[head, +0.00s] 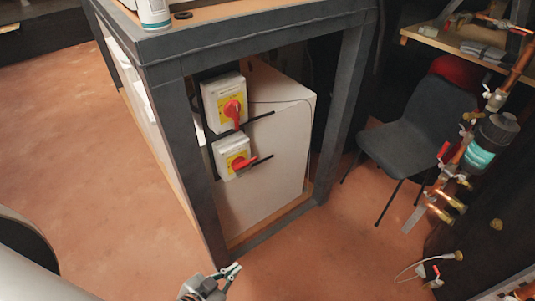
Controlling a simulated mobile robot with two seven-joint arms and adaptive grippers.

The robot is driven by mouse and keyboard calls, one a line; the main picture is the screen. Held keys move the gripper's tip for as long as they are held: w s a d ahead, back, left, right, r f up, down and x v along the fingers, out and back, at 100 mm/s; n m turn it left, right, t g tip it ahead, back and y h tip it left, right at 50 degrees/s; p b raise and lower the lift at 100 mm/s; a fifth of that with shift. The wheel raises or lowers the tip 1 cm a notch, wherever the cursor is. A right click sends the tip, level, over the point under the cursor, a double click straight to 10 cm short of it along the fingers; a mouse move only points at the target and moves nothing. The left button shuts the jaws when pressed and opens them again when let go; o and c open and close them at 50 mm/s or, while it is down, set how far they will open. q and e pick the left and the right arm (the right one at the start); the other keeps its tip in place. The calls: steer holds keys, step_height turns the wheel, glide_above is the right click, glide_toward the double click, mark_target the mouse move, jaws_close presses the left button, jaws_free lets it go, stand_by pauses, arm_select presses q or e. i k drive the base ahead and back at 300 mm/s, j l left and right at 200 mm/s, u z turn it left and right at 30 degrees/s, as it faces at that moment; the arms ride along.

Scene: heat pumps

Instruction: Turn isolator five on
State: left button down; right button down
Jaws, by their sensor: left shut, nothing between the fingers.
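Two white isolator boxes with yellow plates and red rotary handles are mounted one above the other at the workbench's near end. The upper isolator (224,103) has its red handle close to vertical. The lower isolator (233,157) has its red handle lying roughly sideways, pointing right. Their labels are too small to read, so I cannot tell which is number five. My left gripper (235,269) is at the bottom of the view, below and apart from both isolators, shut and empty. My right gripper is out of view.
A dark-framed workbench (230,40) surrounds a white cabinet (275,165); its near leg (190,165) stands just left of the isolators. A dark chair (415,135) and copper pipework with valves (465,150) are on the right. The reddish floor (330,250) in front is clear.

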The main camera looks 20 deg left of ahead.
mark_target(240, 163)
steer(key=i+l+u, duration=0.1)
steer(key=l, duration=0.3)
steer(key=i+l+u, duration=0.1)
steer(key=l, duration=0.75)
steer(key=i+u, duration=0.05)
